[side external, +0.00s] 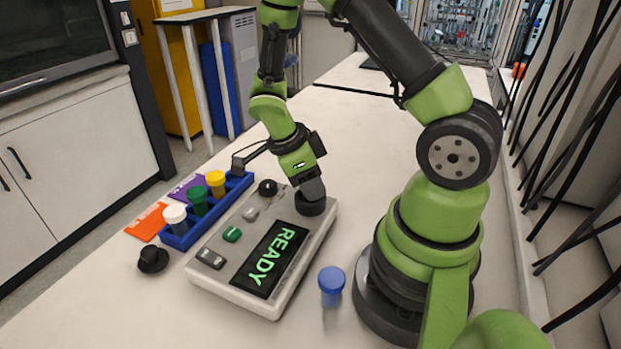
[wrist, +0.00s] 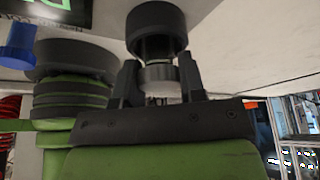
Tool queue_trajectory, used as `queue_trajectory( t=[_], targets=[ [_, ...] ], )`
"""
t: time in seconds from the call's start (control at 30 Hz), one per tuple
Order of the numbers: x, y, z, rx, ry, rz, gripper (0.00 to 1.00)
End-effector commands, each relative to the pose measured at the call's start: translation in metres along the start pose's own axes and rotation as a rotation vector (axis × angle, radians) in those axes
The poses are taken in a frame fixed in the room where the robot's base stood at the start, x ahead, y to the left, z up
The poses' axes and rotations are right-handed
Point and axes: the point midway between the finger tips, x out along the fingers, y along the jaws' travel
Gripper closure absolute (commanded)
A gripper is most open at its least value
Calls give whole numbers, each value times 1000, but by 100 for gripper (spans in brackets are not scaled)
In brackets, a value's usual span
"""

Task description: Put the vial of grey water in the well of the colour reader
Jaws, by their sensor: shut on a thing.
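The colour reader (side external: 205,268) is a pale box with a lit screen (side external: 272,258) reading READY. Its well is a raised black collar (side external: 312,206) at the right corner, also in the wrist view (wrist: 156,32). My gripper (side external: 309,186) points down right over the collar. In the wrist view (wrist: 160,80) its two fingers are shut on a grey round piece, which I take for the top of the grey vial (wrist: 160,74). The vial is in line with the collar; its lower part is hidden, so I cannot tell how deep it sits.
A blue rack (side external: 181,241) left of the reader holds white (side external: 174,213), green (side external: 196,194) and yellow (side external: 216,178) capped vials. A blue-capped vial (side external: 331,280) stands near my base. A black cap-like piece (side external: 153,259) lies at front left. Orange (side external: 147,222) and purple (side external: 187,186) cards lie behind.

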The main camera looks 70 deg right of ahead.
Motion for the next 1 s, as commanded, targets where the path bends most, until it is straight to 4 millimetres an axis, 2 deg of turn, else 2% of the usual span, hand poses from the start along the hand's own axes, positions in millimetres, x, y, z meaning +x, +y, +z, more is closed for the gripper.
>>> queue_trajectory(
  t=[0.17,0.2,0.3,0.5,0.6,0.63,1.0],
  targets=[
    [2,0,1,-1,0,0,86],
    [2,0,1,-1,0,0,56],
    [2,0,1,-1,0,0,33],
    [2,0,1,0,-1,0,33],
    [2,0,1,0,0,0,10],
    [2,0,1,0,0,0,7],
    [-4,-1,-1,3,-2,-3,7]
  ],
)
